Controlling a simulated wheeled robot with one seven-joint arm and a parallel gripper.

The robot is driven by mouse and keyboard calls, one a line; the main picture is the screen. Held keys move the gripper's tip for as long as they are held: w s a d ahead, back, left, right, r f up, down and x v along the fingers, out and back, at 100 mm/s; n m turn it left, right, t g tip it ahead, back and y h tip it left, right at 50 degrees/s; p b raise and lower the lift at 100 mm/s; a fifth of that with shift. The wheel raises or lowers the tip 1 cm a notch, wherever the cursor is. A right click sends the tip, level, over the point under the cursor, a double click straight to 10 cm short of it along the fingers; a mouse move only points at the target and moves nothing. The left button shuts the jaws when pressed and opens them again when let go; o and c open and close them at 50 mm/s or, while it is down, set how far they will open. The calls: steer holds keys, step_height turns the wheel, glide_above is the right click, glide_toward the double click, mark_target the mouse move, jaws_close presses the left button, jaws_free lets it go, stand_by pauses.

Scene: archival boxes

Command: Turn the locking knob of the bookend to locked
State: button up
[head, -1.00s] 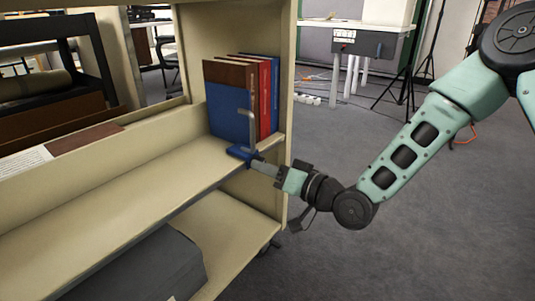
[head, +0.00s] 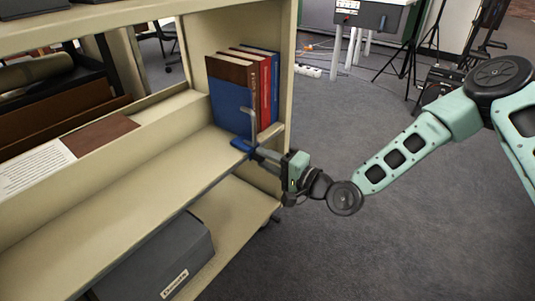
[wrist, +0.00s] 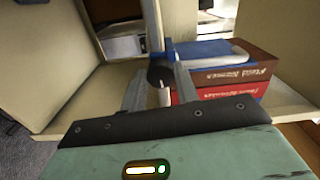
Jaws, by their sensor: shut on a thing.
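The bookend has a blue base (head: 241,145) on the shelf's right end and a grey metal upright (head: 253,125) against the books. Its black round knob (wrist: 160,73) shows in the wrist view between my two fingers. My gripper (head: 257,153) reaches in from the right at the shelf's front edge and is shut on the knob. In the wrist view my gripper (wrist: 160,82) has one finger on each side of the knob. The fingers hide the knob in the head view, and I cannot read any lock mark.
Several upright books (head: 232,107) stand behind the bookend, against the cart's end panel (head: 285,75). The shelf (head: 150,185) to the left is bare. A grey box (head: 165,255) sits on the lower shelf. Open floor (head: 370,230) lies to the right.

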steer(key=shift+m+p, duration=0.3)
steer(key=shift+m, duration=0.3)
steer(key=o, duration=1)
steer(key=shift+d, duration=0.1)
steer(key=p+v, duration=0.4)
steer(key=v, duration=1.3)
steer(key=shift+s+d+f, duration=0.1)
steer(key=shift+s, duration=0.05)
